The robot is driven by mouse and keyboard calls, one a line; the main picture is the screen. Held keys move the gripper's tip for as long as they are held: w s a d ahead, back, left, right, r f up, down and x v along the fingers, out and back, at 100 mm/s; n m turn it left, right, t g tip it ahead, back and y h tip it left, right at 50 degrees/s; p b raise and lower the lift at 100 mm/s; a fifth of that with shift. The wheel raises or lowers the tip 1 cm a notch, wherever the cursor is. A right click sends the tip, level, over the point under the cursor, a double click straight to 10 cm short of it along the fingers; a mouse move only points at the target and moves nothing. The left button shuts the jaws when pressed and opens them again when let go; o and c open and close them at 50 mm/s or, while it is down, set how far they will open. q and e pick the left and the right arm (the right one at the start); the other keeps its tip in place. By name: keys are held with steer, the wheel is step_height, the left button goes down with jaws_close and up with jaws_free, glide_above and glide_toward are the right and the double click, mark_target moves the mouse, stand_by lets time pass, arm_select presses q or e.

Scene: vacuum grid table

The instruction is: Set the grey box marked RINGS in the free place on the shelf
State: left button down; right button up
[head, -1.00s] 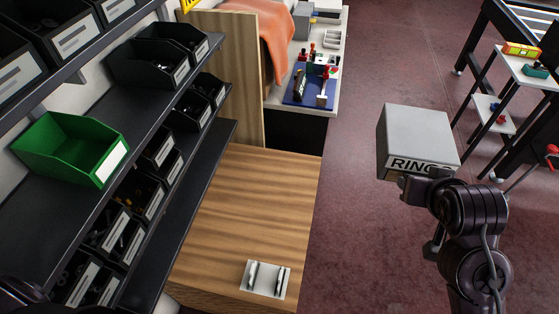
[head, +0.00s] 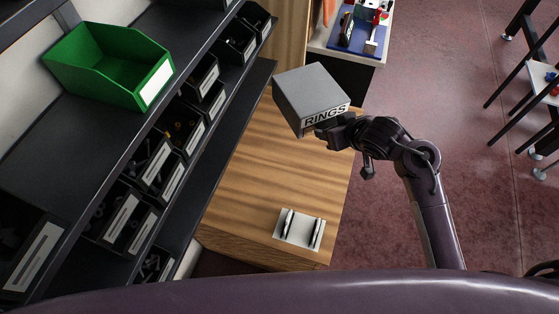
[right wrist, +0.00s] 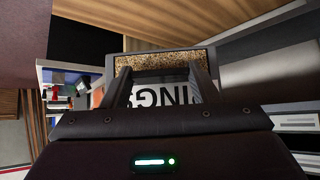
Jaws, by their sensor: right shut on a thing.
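The grey box marked RINGS (head: 312,88) is held up in the air in the head view, over the far end of the wooden top. Its label faces me. My right gripper (head: 338,122) is shut on its lower label side. In the right wrist view the label of the box (right wrist: 180,92) shows between the two fingers, partly hidden by them. The dark shelf (head: 70,150) is at the left, with a green bin (head: 110,65) standing on it. Bare shelf surface shows in front of and beside the green bin. My left gripper is not in view.
Black bins (head: 170,160) with small parts fill the lower shelf level. The wooden top (head: 260,175) bears a white plate with two dark upright pieces (head: 300,230). A blue tray (head: 355,35) with tools lies behind. Open floor (head: 450,100) is at the right.

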steer(key=shift+w+a+f+b, duration=0.15)
steer(key=shift+f+b, duration=0.5)
steer(key=shift+f, duration=4.45)
steer(key=shift+s+a+f+b, duration=0.15)
steer(key=shift+f+b, duration=0.45)
steer(key=shift+f, duration=4.6)
steer(key=o, duration=1.4)
steer(key=shift+f, duration=0.1)
